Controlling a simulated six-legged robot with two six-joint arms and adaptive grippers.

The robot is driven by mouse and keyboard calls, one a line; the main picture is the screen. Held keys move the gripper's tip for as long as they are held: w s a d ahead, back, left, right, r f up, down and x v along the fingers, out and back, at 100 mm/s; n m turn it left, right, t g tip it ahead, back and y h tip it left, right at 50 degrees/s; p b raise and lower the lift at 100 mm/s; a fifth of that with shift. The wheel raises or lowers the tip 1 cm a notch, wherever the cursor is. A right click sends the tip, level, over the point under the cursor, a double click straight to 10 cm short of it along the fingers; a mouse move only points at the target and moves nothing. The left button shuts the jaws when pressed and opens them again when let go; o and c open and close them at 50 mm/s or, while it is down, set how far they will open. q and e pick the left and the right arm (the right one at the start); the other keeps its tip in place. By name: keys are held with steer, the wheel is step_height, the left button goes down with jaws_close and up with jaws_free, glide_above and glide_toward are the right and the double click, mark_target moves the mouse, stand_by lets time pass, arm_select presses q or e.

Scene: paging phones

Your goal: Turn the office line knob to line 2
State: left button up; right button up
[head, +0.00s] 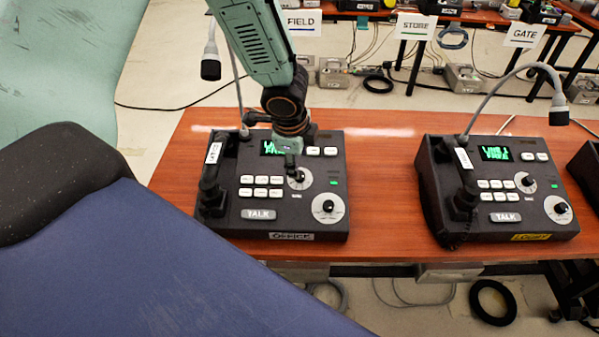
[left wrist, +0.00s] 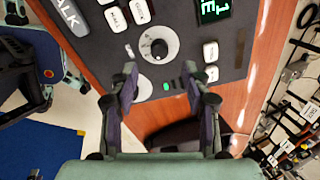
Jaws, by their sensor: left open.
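The office phone (head: 270,222) is a black desk unit with an OFFICE label, on the wooden table. Its line knob (head: 298,182) is a small black knob on a white round dial, below the green display (head: 276,147). The knob also shows in the left wrist view (left wrist: 158,48). The display there (left wrist: 213,10) reads a 1 and an E, cut off by the frame edge. My left gripper (head: 292,163) hangs just above the knob, partly covering it. In the left wrist view its fingers (left wrist: 160,80) are apart with nothing between them. My right gripper is not in view.
A larger lower dial (head: 327,207) sits close to the line knob. A handset (head: 212,185) lies on the phone's left side, and a gooseneck microphone (head: 210,68) rises behind. A similar phone (head: 505,230) stands to the right, with bare table between.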

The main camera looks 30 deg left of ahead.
mark_target(301, 175)
arm_select(q)
steer(key=b+x, duration=0.1)
steer(key=x, duration=0.5)
steer(key=shift+w+f, duration=0.1)
jaws_close()
stand_by(0.4)
